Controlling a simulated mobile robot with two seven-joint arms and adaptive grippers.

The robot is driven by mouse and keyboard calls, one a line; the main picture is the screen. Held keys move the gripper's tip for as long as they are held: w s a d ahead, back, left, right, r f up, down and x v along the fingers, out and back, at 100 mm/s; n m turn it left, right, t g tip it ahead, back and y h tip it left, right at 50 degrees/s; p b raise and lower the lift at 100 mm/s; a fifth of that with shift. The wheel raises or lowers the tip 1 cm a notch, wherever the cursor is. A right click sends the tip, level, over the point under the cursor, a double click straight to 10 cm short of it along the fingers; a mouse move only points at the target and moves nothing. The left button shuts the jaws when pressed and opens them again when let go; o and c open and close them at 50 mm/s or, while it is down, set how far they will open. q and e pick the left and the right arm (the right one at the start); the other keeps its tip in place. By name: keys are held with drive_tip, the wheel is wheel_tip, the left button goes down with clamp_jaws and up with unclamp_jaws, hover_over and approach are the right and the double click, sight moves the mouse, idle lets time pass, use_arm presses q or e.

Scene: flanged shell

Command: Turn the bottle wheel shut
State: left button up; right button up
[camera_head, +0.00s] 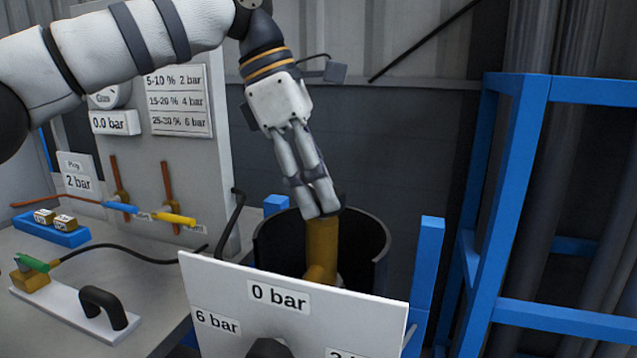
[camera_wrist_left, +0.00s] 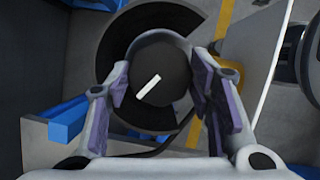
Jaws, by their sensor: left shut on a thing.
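The bottle wheel (camera_wrist_left: 165,72) is a dark round knob with a white bar mark, seen from above in the left wrist view. The mark slants from lower left to upper right. My left gripper (camera_head: 322,210) reaches down from above, and its fingers (camera_wrist_left: 160,95) are shut on the wheel, one on either side. In the head view the fingers hide most of the wheel. A brass valve body (camera_head: 321,250) stands upright under the fingertips, inside a dark open-topped cylinder (camera_head: 376,243). My right gripper is not in view.
A white dial panel (camera_head: 225,285) reading 0 bar and 6 bar stands in front of the cylinder. A blue frame (camera_head: 520,130) rises at right. At left, a grey bench (camera_head: 110,240) holds a blue tray (camera_head: 50,232), a black-handled plate (camera_head: 75,310) and hoses.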

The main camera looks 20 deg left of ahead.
use_arm(q)
drive_tip(key=m+g, duration=0.1)
drive_tip(key=m, duration=0.1)
drive_tip(key=m+g, duration=0.1)
drive_tip(key=m, duration=0.1)
drive_tip(key=shift+w+f+m+b, duration=0.1)
drive_tip(key=shift+w+m+b, duration=0.1)
drive_tip(key=shift+m+b, duration=0.15)
drive_tip(key=shift+m+g, duration=0.3)
drive_tip(key=shift+m, duration=0.55)
drive_tip(key=shift+m+g+y, duration=0.3)
drive_tip(key=shift+m+y, duration=0.2)
drive_tip(key=shift+m, duration=0.7)
drive_tip(key=shift+d+r+m+g, duration=0.15)
drive_tip(key=shift+m+g, duration=0.25)
drive_tip(key=shift+m, duration=0.8)
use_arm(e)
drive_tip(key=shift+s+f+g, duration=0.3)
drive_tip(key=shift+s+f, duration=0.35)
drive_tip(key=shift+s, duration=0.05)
use_arm(q)
drive_tip(key=shift+y, duration=0.3)
drive_tip(key=o, duration=1.2)
drive_tip(key=shift+c, duration=0.2)
